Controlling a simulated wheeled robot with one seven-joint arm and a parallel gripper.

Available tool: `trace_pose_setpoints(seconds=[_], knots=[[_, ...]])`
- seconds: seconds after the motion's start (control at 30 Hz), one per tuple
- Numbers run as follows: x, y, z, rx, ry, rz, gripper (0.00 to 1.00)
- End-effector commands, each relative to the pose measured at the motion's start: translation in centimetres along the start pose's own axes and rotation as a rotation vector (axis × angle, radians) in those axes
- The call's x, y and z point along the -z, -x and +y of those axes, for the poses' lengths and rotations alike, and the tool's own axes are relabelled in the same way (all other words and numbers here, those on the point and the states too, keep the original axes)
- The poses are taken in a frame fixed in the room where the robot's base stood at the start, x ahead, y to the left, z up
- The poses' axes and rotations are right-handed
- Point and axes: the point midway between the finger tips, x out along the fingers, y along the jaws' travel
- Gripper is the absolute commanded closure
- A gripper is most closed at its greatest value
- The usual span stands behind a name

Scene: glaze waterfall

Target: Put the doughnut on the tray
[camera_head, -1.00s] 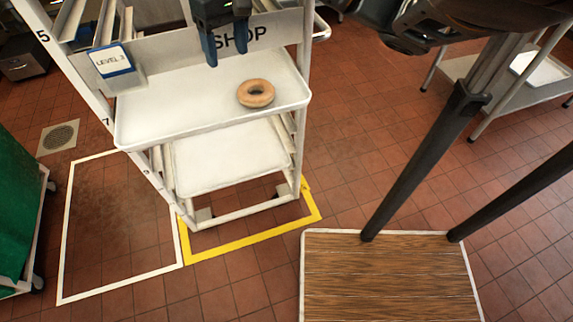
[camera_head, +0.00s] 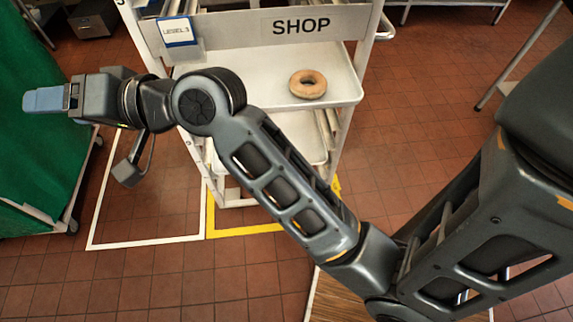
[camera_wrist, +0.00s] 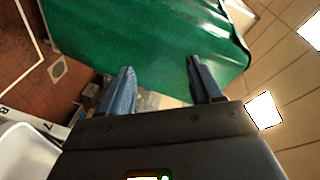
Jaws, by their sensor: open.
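The doughnut (camera_head: 308,84) is a tan ring lying flat on the white tray (camera_head: 262,97), which sits on the rack's upper level under the SHOP sign. My gripper (camera_head: 45,100) is at the far left of the head view, pointing left, well away from the doughnut. In the wrist view my gripper (camera_wrist: 158,88) has its two blue fingers apart with nothing between them. Behind them is a green cover. The doughnut is not in the wrist view. My forearm hides part of the rack below the tray.
A green covered cart (camera_head: 40,130) stands at the left, close to my gripper. The white rack (camera_head: 345,125) has a lower tray (camera_head: 300,135) and a LEVEL 3 label (camera_head: 177,31). White and yellow lines mark the tiled floor. A wood-topped surface (camera_head: 335,300) lies low at the front.

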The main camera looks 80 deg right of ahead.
Motion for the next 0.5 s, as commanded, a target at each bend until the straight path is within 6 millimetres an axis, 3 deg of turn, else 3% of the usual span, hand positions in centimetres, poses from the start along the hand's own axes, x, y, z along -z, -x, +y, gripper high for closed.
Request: trace_pose_setpoints(seconds=[0.03, 0.27, 0.5], knots=[[-2.0, 0.8, 0.4, -0.012, -0.013, 0.016, 0.36], [-8.4, 6.5, 3.6, -0.126, 0.050, 0.105, 0.36], [-13.5, 16.0, 7.1, -0.265, 0.274, 0.105, 0.36]])
